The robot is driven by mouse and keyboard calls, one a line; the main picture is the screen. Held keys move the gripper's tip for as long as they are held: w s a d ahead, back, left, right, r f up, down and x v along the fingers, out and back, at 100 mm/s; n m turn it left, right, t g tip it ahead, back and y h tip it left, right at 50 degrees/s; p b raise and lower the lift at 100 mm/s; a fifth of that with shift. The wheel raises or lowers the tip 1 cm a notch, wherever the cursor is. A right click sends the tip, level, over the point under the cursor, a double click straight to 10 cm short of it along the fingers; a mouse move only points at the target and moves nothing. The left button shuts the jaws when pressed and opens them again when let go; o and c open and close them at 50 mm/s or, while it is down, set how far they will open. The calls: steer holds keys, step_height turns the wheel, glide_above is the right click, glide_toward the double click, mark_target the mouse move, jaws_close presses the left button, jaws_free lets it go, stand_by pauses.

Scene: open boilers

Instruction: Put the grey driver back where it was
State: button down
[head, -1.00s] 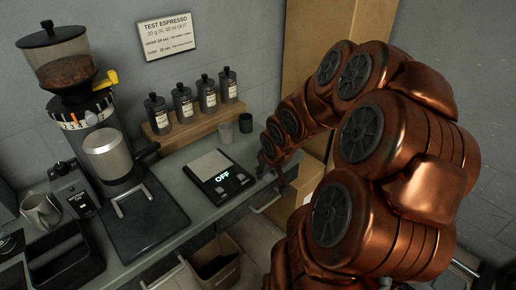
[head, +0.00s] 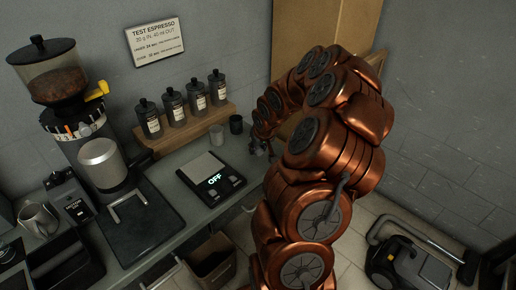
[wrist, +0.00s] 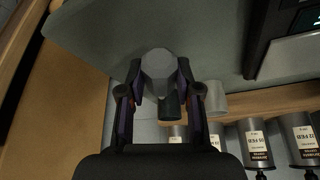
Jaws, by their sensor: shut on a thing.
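My gripper (wrist: 159,85) is shut on a grey, faceted thing, seen end on between the fingers in the wrist view. It looks like the grey driver (wrist: 158,62), but its far end is hidden. In the head view my gripper (head: 262,150) is small, over the right end of the grey counter (head: 185,200). It is just right of the dark cup (head: 236,124). In the wrist view the dark cup (wrist: 172,106) shows past the held thing, with a lighter grey cup (wrist: 214,98) beside it. I cannot tell whether the held thing touches the counter.
A scale (head: 212,175) reading OFF lies left of my gripper. Several labelled black bottles stand on a wooden shelf (head: 185,135) at the wall. A grinder (head: 75,125) stands at the left. A cardboard bin (head: 213,262) is below the counter; a vacuum cleaner (head: 405,262) is on the floor.

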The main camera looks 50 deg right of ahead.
steer(key=shift+w+d+r, duration=0.1)
steer(key=shift+w+d, duration=0.35)
steer(key=shift+w, duration=0.05)
steer(key=shift+w+d+f+p, duration=0.2)
steer(key=shift+w+d+p, duration=0.05)
steer(key=shift+d+p, duration=0.1)
steer(key=shift+d+f+p, duration=0.1)
steer(key=shift+f+p, duration=0.35)
steer(key=shift+f, duration=1.3)
steer(key=shift+f, duration=0.2)
steer(key=c, duration=0.8)
jaws_free()
steer(key=shift+r, duration=0.1)
